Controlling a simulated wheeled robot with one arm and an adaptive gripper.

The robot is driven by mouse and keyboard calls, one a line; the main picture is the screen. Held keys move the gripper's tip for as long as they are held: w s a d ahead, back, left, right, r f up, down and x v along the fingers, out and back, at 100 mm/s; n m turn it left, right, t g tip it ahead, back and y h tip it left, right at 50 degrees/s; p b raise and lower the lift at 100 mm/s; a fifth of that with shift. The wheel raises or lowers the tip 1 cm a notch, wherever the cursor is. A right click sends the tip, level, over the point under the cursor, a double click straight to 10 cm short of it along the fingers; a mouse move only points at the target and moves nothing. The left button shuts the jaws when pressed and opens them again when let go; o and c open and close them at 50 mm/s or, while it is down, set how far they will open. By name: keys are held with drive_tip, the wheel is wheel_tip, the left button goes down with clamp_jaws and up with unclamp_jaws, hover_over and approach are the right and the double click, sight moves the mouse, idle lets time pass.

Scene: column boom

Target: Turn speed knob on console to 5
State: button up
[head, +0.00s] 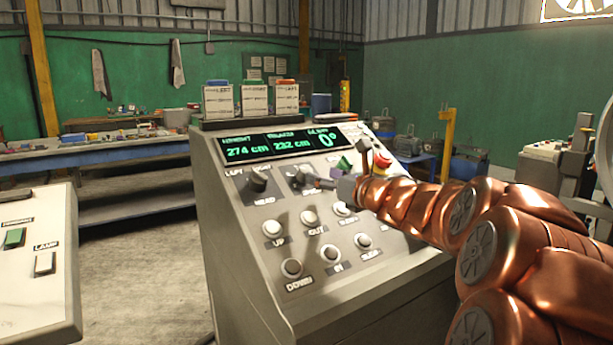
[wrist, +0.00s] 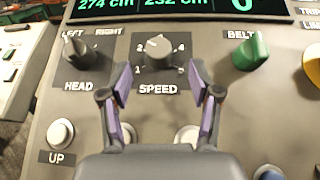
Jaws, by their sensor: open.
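The speed knob (wrist: 158,47) is a grey dial on a dark plate marked SPEED, with numbers around it; 1 and 5 sit at its lower left and lower right. Its light pointer line seems to point up, slightly left, but I cannot read the exact number. My gripper (wrist: 160,77) is open, its purple-padded fingertips to the left and right, just below the knob in the picture; I see no contact. In the head view my gripper (head: 318,183) is at the console (head: 230,215), partly covering the knob (head: 297,176).
The black HEAD switch (wrist: 83,50) is left of the speed knob and the green BELT knob (wrist: 249,50) right. Round buttons such as UP (wrist: 60,132) lie below. A red emergency button (head: 381,160) stands at the upper right. A second panel (head: 35,265) is at left.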

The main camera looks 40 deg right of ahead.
sight(306, 169)
drive_tip(key=shift+w+a, duration=0.15)
drive_tip(key=shift+w, duration=3.45)
drive_tip(key=shift+c, duration=0.3)
drive_tip(key=c, duration=1.1)
